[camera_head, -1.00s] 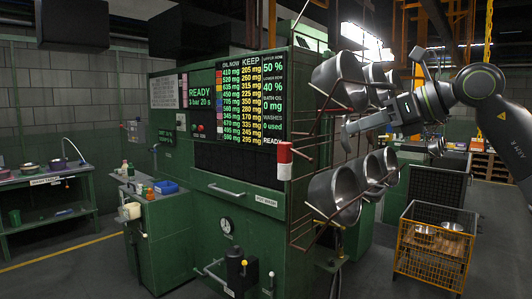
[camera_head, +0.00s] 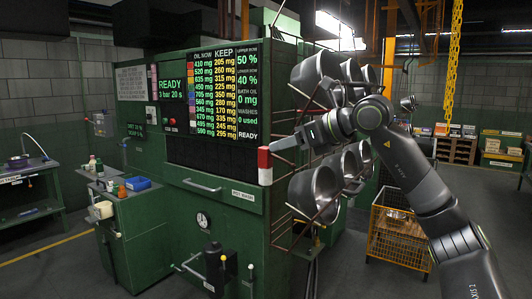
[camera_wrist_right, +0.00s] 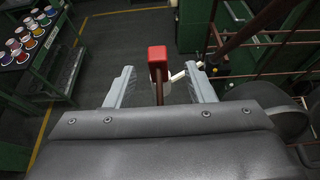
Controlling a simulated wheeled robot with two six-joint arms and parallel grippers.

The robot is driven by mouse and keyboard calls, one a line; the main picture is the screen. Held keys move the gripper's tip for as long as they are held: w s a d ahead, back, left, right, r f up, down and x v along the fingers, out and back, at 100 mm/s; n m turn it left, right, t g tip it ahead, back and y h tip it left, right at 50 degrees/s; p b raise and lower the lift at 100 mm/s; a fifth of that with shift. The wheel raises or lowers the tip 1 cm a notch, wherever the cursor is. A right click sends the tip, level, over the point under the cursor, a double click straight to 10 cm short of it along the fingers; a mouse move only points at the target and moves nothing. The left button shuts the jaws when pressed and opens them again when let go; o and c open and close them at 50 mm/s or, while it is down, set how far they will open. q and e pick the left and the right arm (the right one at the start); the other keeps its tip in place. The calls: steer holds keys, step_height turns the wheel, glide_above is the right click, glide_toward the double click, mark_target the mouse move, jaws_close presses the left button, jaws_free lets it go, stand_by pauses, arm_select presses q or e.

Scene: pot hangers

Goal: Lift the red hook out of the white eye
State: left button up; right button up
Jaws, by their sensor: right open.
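A red-and-white piece (camera_head: 265,165) stands at the corner of the green machine, left of the rack of pots. In the right wrist view the red block (camera_wrist_right: 157,55) tops a dark red rod, with a whitish piece (camera_wrist_right: 178,76) beside it. I cannot tell how the red hook sits in the white eye. My right gripper (camera_head: 284,144) is open close to the red-and-white piece. In the wrist view its two fingers (camera_wrist_right: 160,80) lie on either side of the red-topped rod, with gaps. My left gripper is not in view.
Metal pots (camera_head: 315,192) hang on thin brown rods just right of my gripper. The green machine (camera_head: 185,235) stands behind and left. An orange wire crate (camera_head: 398,240) stands on the floor at right, beyond my right arm.

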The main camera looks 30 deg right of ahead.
mark_target(267, 147)
steer(key=shift+w+a+f, duration=0.2)
steer(key=shift+w, duration=0.2)
steer(key=shift+w+a+p, duration=0.25)
steer(key=shift+w+p, duration=0.2)
steer(key=shift+p, duration=0.1)
steer(key=p+x, duration=0.2)
steer(key=x, duration=0.1)
steer(key=shift+a, duration=0.15)
steer(key=shift+w+a+f, duration=0.15)
steer(key=shift+w+f, duration=0.25)
steer(key=shift+w, duration=0.1)
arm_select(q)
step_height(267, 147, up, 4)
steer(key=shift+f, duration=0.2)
arm_select(e)
steer(key=shift+c, duration=0.3)
jaws_close()
